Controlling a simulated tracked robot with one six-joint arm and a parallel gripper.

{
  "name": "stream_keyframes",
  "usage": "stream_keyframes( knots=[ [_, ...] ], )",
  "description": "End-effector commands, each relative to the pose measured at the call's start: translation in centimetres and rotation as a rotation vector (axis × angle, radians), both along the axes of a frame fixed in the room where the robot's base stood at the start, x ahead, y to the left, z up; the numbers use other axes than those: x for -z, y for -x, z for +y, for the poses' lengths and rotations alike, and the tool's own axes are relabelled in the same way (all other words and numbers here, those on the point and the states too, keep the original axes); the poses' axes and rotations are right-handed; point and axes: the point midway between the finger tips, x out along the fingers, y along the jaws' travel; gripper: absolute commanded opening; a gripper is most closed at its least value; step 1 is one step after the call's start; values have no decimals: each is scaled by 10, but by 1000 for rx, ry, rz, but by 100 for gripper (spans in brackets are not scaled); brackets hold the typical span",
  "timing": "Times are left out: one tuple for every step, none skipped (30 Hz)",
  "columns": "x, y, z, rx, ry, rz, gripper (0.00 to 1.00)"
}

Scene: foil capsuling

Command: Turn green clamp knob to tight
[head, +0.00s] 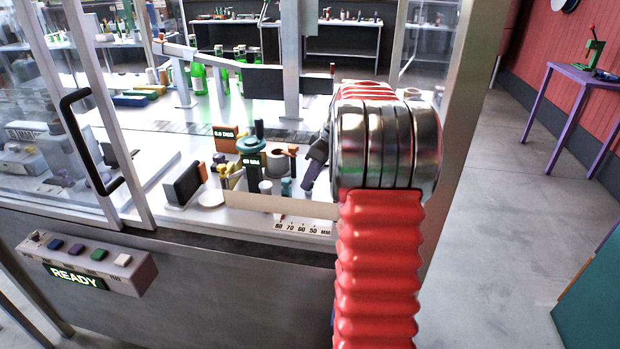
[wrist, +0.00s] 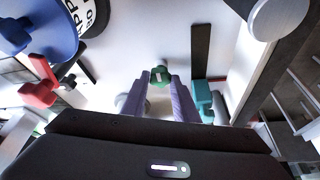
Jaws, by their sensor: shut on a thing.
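The green clamp knob (wrist: 160,75) is small and has a pale mark on its face. In the wrist view it sits between the tips of the two purple fingers of my gripper (wrist: 160,84), which is shut on it. In the head view my gripper (head: 316,161) reaches into the machine's work area, tilted, and its fingers are partly covered by my arm. I cannot make out the green clamp knob in the head view. How tight the knob is cannot be told.
A teal knob (wrist: 204,98) stands close to the right finger, and a red knob (wrist: 40,88) and blue disc (wrist: 42,30) lie left. A millimetre scale (head: 303,228) runs along the front edge. A control box (head: 90,262) shows READY. A door frame stands left.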

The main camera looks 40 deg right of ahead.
Motion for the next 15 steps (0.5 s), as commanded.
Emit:
stream_keyframes(
  knots=[
    [0, 0, 2, 1, -5, 2, 4],
    [0, 0, 2, 5, -6, 2, 4],
    [0, 0, 2, 11, -7, 1, 4],
    [0, 0, 2, 18, -6, 1, 4],
    [0, 0, 2, 25, -7, 1, 4],
    [0, 0, 2, 36, -7, 2, 4],
    [0, 0, 2, 47, -7, 1, 4],
    [0, 0, 2, 58, -6, 2, 4],
    [0, 0, 2, 74, -6, 2, 4],
    [0, 0, 3, 89, -6, 2, 4],
    [0, 0, 3, 103, -7, 2, 4],
    [0, 0, 3, 125, -6, 3, 4],
    [0, 0, 3, 144, -5, 1, 4],
    [0, 0, 3, 161, -5, 1, 4],
    [0, 0, 4, 187, -5, 2, 4]
  ],
)
